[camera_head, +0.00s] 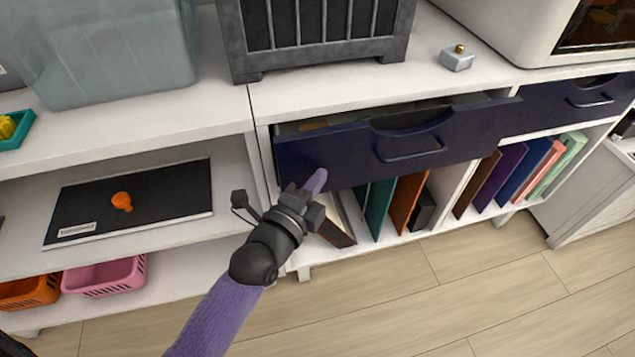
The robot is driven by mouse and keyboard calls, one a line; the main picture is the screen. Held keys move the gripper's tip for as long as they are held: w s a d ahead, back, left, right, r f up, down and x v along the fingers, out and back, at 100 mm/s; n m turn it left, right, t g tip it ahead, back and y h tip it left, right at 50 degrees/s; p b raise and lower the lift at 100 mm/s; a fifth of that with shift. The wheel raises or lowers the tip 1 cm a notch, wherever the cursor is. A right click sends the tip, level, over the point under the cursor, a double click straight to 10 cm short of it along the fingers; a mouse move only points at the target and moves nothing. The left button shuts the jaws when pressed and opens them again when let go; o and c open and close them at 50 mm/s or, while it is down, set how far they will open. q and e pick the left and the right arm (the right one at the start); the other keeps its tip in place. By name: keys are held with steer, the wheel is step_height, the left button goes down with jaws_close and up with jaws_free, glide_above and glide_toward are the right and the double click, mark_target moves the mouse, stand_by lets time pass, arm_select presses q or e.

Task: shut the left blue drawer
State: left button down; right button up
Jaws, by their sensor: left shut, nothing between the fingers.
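The left blue drawer (345,150) is dark navy and stands partly open under the white counter. A gap shows above its front, and a little of its inside is visible. Its bar handle (410,150) is in the middle of the front. My left gripper (317,182) is shut and empty, at the lower left part of the drawer front. I cannot tell whether its fingertips touch the front. My purple left arm comes in from the bottom. The right blue drawer (540,112) looks shut. My right gripper is not in view.
Books and folders (405,200) stand on the shelf below the drawers. A black folder (165,195) with an orange piece (122,201) lies on the left shelf. A dark grey crate (310,60) and a small silver box (457,60) stand on the counter. The floor in front is clear.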

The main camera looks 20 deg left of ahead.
mark_target(305, 173)
arm_select(q)
steer(key=w+a, duration=0.2)
steer(key=w, duration=0.1)
steer(key=shift+w+a+f+b, duration=0.1)
steer(key=shift+w+a+b, duration=0.05)
steer(key=shift+b, duration=0.25)
steer(key=shift+w+a, duration=0.25)
steer(key=shift+a+r, duration=0.1)
steer(key=shift+r, duration=0.2)
